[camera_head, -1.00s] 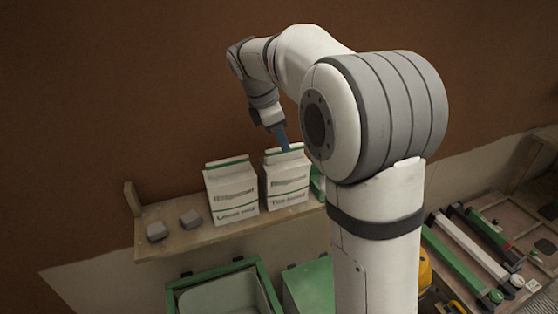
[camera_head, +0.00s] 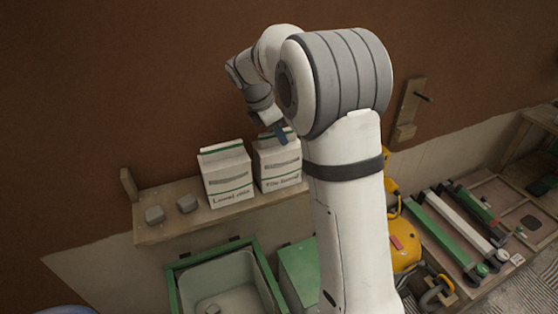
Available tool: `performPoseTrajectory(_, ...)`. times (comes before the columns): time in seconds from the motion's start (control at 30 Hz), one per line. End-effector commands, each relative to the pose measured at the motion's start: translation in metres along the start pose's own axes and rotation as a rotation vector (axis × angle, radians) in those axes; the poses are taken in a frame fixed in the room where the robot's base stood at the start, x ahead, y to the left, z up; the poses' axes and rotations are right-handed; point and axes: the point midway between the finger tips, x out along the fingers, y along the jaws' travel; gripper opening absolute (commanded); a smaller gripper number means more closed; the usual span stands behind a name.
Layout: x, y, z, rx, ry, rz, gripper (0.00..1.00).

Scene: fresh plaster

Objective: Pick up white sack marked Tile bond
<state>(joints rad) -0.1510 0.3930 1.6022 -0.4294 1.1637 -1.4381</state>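The white sack marked Tile bond (camera_head: 280,165) stands upright on a wooden shelf (camera_head: 165,228), with green bands and dark print. My gripper (camera_head: 280,134) is at the sack's top edge, with a blue-grey finger in front of its upper part. Whether the fingers touch or straddle the sack cannot be told from this angle. A similar white sack (camera_head: 226,176), its label seemingly another product, stands just to its left with a narrow gap. My arm hides the shelf to the right of the Tile bond sack.
Below are an open green-framed bin (camera_head: 180,293) and a green box (camera_head: 299,272). Yellow equipment (camera_head: 404,245) and long-handled tools (camera_head: 448,236) lie at right. A wooden bracket (camera_head: 407,108) is on the wall.

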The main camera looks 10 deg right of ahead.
Motion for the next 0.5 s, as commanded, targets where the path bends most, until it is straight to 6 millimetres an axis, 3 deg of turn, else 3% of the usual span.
performPoseTrajectory(0.5, 0.003, 0.0001, -0.0022, -0.002, 0.0, 0.0, 0.38)
